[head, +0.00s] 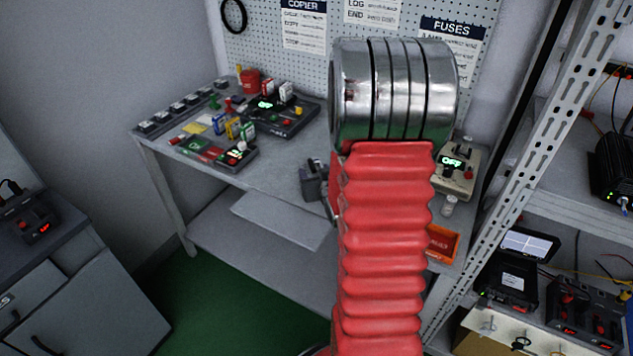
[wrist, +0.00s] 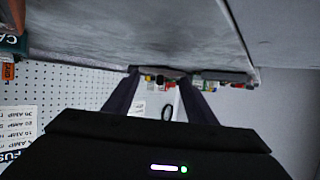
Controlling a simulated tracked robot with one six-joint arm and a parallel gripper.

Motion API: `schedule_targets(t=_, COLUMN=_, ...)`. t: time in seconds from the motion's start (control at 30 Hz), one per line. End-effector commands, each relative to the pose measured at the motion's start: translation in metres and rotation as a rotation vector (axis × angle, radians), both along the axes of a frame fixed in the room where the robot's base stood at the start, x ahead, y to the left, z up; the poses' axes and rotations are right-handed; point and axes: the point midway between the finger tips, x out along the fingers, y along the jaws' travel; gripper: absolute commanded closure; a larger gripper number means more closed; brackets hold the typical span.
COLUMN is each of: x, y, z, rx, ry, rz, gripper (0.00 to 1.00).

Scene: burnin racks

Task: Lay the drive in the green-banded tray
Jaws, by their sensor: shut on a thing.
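My gripper (head: 313,180) shows in the head view as a small dark grey block just left of my red arm, above the front of the bench. In the wrist view its two dark fingers (wrist: 159,78) reach up towards the bench edge. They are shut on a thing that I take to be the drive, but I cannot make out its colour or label. A green-banded tray (head: 188,141) appears to lie at the bench's front left, beside a red-banded one (head: 211,153). The gripper is to the right of these trays and apart from them.
Upright coloured drives (head: 236,128) stand between the trays and a black dock unit (head: 285,116). A small dock (head: 238,155) sits right of the red band. A cream device (head: 457,168) with a green display and an orange bin (head: 440,243) are at the right.

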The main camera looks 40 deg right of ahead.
Motion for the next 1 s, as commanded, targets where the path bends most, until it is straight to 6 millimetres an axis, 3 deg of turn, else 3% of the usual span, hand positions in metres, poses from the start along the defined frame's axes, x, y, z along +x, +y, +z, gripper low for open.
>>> schedule_targets(t=0.3, x=0.0, y=0.0, z=-0.033, rx=0.001, ry=0.001, rz=-0.001, gripper=0.72)
schedule_targets(t=0.77, x=-0.001, y=-0.001, z=-0.038, rx=-0.001, ry=0.0, rz=-0.002, gripper=0.72)
schedule_targets(t=0.8, x=-0.001, y=-0.001, z=-0.038, rx=-0.001, ry=0.0, rz=-0.002, gripper=0.46)
schedule_targets(t=1.0, x=-0.001, y=-0.001, z=-0.038, rx=-0.001, ry=0.0, rz=-0.002, gripper=0.32)
